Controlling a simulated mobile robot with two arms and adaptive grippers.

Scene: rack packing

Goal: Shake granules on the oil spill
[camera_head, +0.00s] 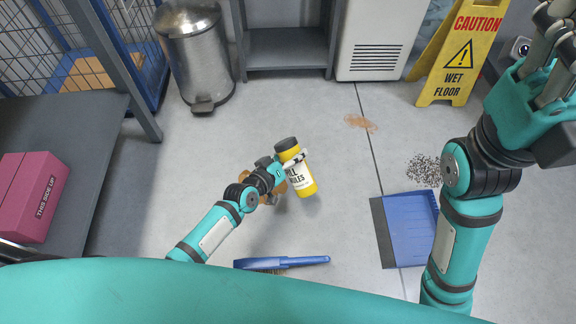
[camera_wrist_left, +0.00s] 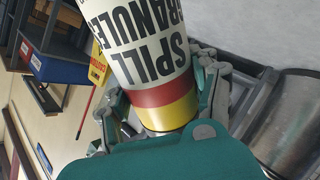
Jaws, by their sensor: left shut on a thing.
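My left gripper (camera_head: 291,161) is shut on the spill granules bottle (camera_head: 301,182), a yellow bottle with a white label and dark cap. The cap points toward the top of the head view; the exact tilt is unclear. In the left wrist view the bottle (camera_wrist_left: 165,100) sits between the fingers, its cap out of frame. A brown oil-like patch (camera_head: 273,181) lies on the floor behind the left gripper, partly hidden by it. Another brown stain (camera_head: 359,122) lies farther off to the right. My right gripper (camera_head: 548,75) is raised at the right edge, cut off by the frame.
A blue dustpan (camera_head: 411,228) and a pile of dark grit (camera_head: 424,169) lie on the right. A blue hand brush (camera_head: 284,262) lies in front. A metal bin (camera_head: 196,55), grey shelf (camera_head: 286,46) and yellow wet floor sign (camera_head: 454,62) stand behind. A pink box (camera_head: 30,195) is at left.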

